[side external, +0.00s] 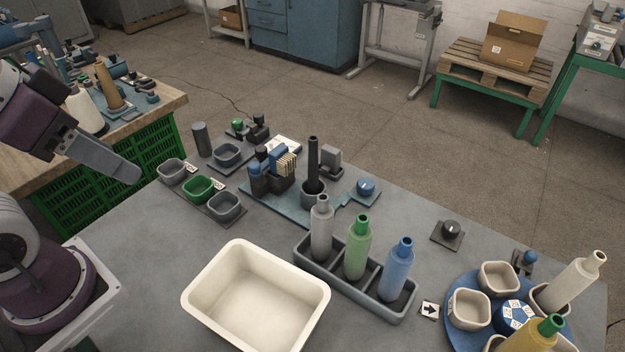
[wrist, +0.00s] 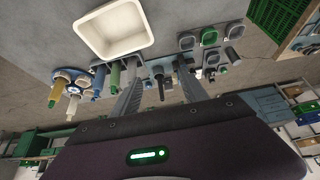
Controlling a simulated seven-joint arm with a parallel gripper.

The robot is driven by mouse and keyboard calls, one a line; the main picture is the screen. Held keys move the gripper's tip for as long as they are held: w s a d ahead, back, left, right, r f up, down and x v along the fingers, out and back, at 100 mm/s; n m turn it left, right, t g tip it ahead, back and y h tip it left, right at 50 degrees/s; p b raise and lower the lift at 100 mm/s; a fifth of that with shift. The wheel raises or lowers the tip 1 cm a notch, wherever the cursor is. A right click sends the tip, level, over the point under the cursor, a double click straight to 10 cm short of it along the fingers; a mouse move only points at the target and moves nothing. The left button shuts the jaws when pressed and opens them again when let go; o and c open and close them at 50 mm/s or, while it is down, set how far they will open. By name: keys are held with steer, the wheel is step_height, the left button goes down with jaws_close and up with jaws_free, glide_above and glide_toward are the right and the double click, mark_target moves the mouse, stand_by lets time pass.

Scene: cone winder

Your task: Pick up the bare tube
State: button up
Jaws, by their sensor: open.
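A thin dark tube (side external: 313,160) with no yarn visible on it stands upright in a grey cup on the blue fixture (side external: 290,203). It also shows in the wrist view (wrist: 160,84), between my fingers in the picture but well beyond them. My gripper (side external: 132,176) is at the left of the side view, raised above the table and apart from the tube. In the wrist view my gripper (wrist: 159,68) is open, with nothing between its fingers. A grey rack (side external: 306,255) holds a grey bobbin (side external: 321,230), a green bobbin (side external: 357,250) and a blue bobbin (side external: 398,272), all upright.
An empty cream tray (side external: 205,270) lies in front of the rack. Small cups, including a green one (side external: 197,188), and a dark grey cylinder (side external: 201,139) stand at the back left. A blue round stand (side external: 459,285) with cups and bobbins is at the right.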

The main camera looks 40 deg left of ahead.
steer(key=shift+c, duration=0.6)
